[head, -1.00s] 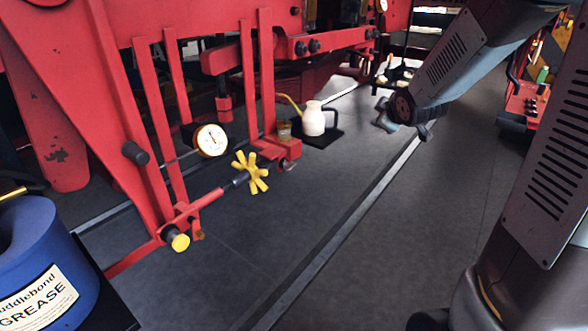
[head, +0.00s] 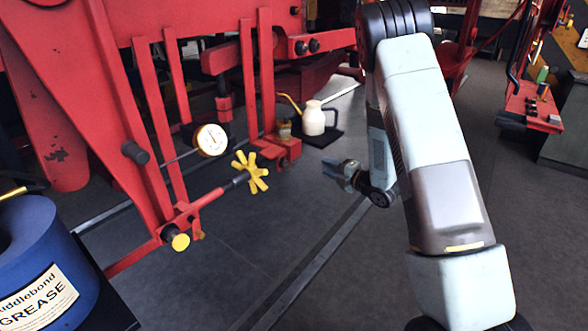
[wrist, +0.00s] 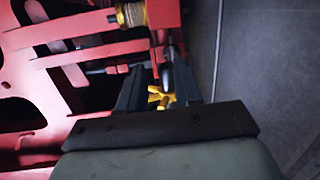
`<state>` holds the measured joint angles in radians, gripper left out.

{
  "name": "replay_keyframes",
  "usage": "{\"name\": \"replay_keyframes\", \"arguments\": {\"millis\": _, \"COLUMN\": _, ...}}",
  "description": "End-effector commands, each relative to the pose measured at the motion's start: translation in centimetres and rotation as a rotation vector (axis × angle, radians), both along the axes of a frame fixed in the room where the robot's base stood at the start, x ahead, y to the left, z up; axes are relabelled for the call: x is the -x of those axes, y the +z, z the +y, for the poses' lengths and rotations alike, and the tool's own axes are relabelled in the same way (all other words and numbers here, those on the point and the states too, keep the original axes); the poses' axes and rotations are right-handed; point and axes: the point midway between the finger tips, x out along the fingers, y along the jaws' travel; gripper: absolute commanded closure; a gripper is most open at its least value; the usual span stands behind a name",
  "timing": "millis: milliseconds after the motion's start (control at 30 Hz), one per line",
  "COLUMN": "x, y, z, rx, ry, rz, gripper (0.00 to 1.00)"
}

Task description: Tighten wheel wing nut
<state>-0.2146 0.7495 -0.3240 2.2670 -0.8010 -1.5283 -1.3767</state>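The yellow wheel wing nut (head: 250,172), with several stubby spokes, sits on a dark threaded rod that runs to the red frame. In the wrist view the yellow wing nut (wrist: 161,97) shows between the fingers, partly hidden by my gripper body. My gripper (head: 340,172) is to the right of the wing nut in the head view, apart from it, with its fingers pointing left. In the wrist view my gripper (wrist: 165,85) has its two fingers spread, with nothing held between them.
A round white gauge (head: 211,140) is above the wing nut. A cream oil can (head: 313,118) stands on a dark tray behind. A blue grease tub (head: 35,262) is at left front. Red frame bars (head: 165,120) rise at left. The floor (head: 235,250) in front is clear.

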Motion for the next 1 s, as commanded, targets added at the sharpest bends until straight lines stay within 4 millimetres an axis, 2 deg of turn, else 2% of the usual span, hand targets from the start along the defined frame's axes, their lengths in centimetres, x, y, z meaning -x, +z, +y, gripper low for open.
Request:
{"name": "replay_keyframes", "arguments": {"millis": 33, "x": 0.5, "y": -1.2, "z": 0.3, "rx": 0.000, "ry": 0.030, "rz": -0.017, "gripper": 0.66}}
{"name": "replay_keyframes", "arguments": {"millis": 200, "x": 1.9, "y": -3.3, "z": 1.1, "rx": -0.014, "ry": 0.108, "rz": -0.083, "gripper": 0.66}}
{"name": "replay_keyframes", "arguments": {"millis": 433, "x": 2.3, "y": -3.9, "z": 1.7, "rx": -0.024, "ry": 0.141, "rz": -0.116, "gripper": 0.66}}
{"name": "replay_keyframes", "arguments": {"millis": 567, "x": 1.5, "y": -3.9, "z": 2.8, "rx": -0.023, "ry": 0.142, "rz": -0.118, "gripper": 0.66}}
{"name": "replay_keyframes", "arguments": {"millis": 1000, "x": -3.2, "y": -3.9, "z": 8.8, "rx": -0.024, "ry": 0.141, "rz": -0.117, "gripper": 0.66}}
